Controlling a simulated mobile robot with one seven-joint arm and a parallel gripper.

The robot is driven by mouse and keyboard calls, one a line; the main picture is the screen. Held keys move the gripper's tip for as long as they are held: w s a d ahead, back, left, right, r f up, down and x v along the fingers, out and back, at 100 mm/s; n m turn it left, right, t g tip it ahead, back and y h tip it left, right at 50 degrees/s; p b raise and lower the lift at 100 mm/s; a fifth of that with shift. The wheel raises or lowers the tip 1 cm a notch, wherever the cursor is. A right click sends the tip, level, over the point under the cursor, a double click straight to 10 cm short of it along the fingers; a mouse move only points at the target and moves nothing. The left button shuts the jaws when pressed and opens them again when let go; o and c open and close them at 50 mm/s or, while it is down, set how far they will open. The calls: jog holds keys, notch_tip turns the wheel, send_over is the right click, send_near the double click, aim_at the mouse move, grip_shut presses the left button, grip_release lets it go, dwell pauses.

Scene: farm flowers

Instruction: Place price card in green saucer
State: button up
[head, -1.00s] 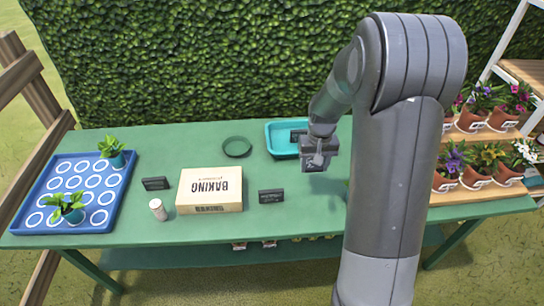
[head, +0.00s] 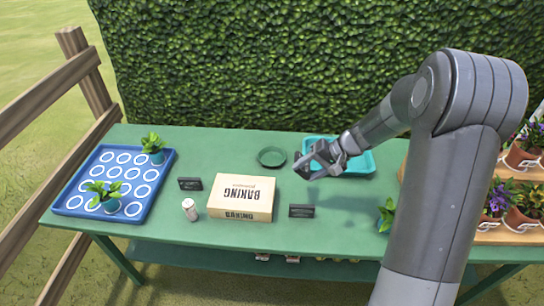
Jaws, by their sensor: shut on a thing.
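A dark green round saucer (head: 260,163) lies on the green table (head: 345,225), behind the baking box. My gripper (head: 305,166) is shut on a small dark price card (head: 298,158), seen partly between and beside the fingers. It is just right of the saucer, in front of the teal tray's left end, and looks above the table. Two other black price cards stand on the table: one (head: 190,184) left of the box and one (head: 301,211) right of it.
The teal tray (head: 362,165) is behind my gripper. A baking box (head: 241,197), a white cylinder (head: 190,210) and a blue tray (head: 75,200) with two potted plants stand to the left. A plant (head: 386,214) is near my arm. Flower pots (head: 497,199) stand at right.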

jog(key=w+a+r+m+t+y, duration=0.2)
jog(key=w+t+y, duration=0.15)
jog(key=w, duration=0.25)
jog(key=w+a+r+m+t+y, duration=0.1)
jog(key=w+r+m+t+y, duration=0.1)
jog(key=w+t+y, duration=0.3)
jog(key=shift+g+h, duration=0.25)
jog(key=shift+g, duration=0.7)
jog(key=w+a+f, duration=0.1)
jog(key=a+f, duration=0.3)
jog(key=w+a+f, duration=0.1)
jog(key=a+f, duration=0.2)
jog(key=f, duration=0.1)
jog(key=w+a+f, duration=0.1)
jog(key=a+f, duration=0.3)
jog(key=shift+w+a+f, duration=0.2)
jog(key=shift+w+a, duration=0.1)
jog(key=shift+a, duration=0.05)
jog(key=shift+f, duration=2)
